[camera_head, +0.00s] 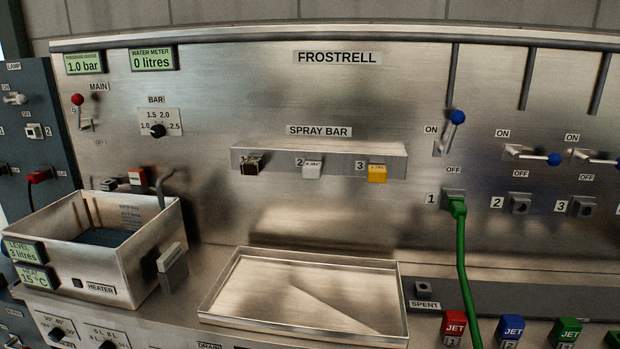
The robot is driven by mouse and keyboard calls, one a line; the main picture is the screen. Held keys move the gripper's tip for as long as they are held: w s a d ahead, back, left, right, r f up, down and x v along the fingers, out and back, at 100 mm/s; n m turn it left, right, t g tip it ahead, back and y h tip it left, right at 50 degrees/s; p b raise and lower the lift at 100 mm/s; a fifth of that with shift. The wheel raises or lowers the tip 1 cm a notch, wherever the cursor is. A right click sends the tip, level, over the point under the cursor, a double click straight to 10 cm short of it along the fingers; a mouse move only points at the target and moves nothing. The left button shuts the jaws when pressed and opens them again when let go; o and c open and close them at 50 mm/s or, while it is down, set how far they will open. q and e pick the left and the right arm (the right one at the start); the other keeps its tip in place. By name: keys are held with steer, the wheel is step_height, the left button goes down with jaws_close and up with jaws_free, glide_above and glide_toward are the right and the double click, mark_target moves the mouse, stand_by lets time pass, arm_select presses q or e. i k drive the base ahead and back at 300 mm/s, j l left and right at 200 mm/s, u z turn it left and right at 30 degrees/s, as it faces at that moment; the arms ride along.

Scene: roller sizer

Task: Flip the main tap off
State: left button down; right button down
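The main tap (78,101) is a small lever with a red ball knob on the steel back panel at the upper left. It sits under the MAIN label (98,87), and its knob points up, with the pivot below it. The small words beside the lever are too blurred to read surely. The pressure gauge display (84,62) above reads 1.0 bar, and the water meter display (152,59) reads 0 litres. Neither of my grippers shows in the head view.
A steel heater basin (110,285) stands below the main tap. A BAR dial (158,130) is to its right. A shallow tray (300,335) lies in the middle. A blue-knobbed lever (457,117) points up at the right; a green hose (462,260) hangs from outlet 1.

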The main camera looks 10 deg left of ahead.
mark_target(78, 99)
steer(key=u, duration=1.95)
